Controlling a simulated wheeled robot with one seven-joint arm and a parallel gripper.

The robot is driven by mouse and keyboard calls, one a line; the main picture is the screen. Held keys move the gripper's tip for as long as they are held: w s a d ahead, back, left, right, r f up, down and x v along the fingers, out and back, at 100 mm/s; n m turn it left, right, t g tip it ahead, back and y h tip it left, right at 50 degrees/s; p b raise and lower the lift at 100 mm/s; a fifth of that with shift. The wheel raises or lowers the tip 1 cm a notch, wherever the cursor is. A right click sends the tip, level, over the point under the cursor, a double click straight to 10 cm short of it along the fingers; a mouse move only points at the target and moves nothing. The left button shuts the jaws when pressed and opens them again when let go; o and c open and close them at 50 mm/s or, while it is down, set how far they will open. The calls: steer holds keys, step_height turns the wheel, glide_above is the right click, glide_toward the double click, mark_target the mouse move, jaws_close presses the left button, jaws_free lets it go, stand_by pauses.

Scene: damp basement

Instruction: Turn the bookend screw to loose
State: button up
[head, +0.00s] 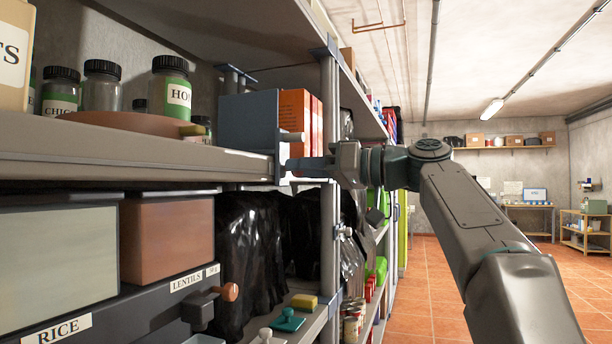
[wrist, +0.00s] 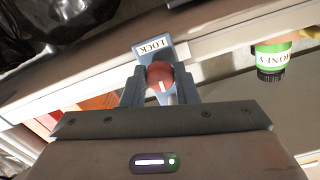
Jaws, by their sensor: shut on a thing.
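The blue-grey bookend (head: 248,122) stands upright on the upper shelf, beside orange-red boxes, with its clamp at the shelf's front edge. Its screw shows in the wrist view as a round red knob (wrist: 158,72) with a white mark. The mark is on the side away from the plate marked LOCK (wrist: 154,48). My gripper (head: 292,164) reaches in from the right at the shelf edge. In the wrist view my gripper (wrist: 160,88) has one finger on each side of the knob, shut on it. In the head view the knob is hidden by my gripper.
Jars (head: 172,88) stand on the shelf to the left. Below are bins marked RICE and LENTILS (head: 167,238) and black plastic bags (head: 250,240). A shelf upright (head: 328,120) is close to my gripper. The tiled floor (head: 425,300) at right is open.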

steer(key=shift+n, duration=0.6)
steer(key=o, duration=1)
steer(key=shift+d, duration=0.1)
steer(key=v, duration=1.3)
steer(key=shift+d, duration=0.35)
steer(key=shift+s, duration=0.1)
